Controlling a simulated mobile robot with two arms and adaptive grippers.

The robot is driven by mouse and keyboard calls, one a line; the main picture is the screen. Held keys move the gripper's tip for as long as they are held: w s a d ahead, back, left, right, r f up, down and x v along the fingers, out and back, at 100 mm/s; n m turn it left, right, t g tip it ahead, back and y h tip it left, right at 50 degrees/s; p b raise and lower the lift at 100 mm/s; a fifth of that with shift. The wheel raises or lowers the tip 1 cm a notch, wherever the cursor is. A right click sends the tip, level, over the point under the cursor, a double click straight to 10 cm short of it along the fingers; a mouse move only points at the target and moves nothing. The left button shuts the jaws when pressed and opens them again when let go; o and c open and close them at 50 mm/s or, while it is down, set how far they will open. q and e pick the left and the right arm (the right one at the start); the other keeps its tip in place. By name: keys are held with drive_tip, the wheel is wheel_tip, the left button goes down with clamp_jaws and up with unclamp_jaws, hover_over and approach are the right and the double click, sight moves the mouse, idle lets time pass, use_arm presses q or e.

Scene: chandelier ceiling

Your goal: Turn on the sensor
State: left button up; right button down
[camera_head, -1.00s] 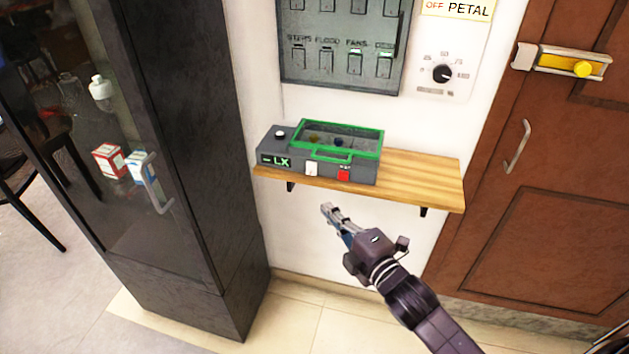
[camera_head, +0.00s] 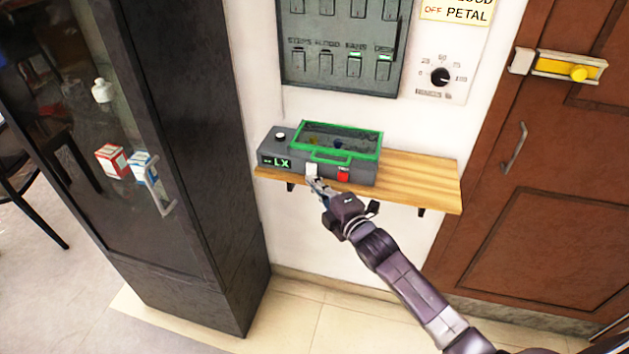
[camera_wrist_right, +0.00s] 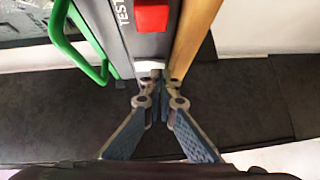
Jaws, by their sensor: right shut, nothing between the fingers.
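The sensor is a grey box (camera_head: 268,147) with a green "LX" display (camera_head: 281,162) and a green-framed see-through cover (camera_head: 359,143). Its front carries a white switch (camera_head: 311,169) and a red button (camera_head: 343,175). The red button also shows in the right wrist view (camera_wrist_right: 152,16), next to the word "TEST". My right gripper (camera_head: 314,183) is shut and empty, its tips right at the white switch and partly covering its lower part. Whether they touch it I cannot tell. In the right wrist view its fingertips (camera_wrist_right: 155,78) meet at the box's front. My left gripper is out of view.
The box stands on a wooden wall shelf (camera_head: 425,183). A grey switch panel (camera_head: 340,75) and a dial (camera_head: 439,77) are above. A dark glass-door cabinet (camera_head: 205,180) stands left, a brown door (camera_head: 550,180) right. The shelf's right part is bare.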

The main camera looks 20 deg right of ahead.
idle(0.3)
drive_tip(key=shift+w+d+f+b, duration=0.15)
drive_tip(key=shift+w+b, duration=0.1)
drive_tip(key=shift+b, duration=0.5)
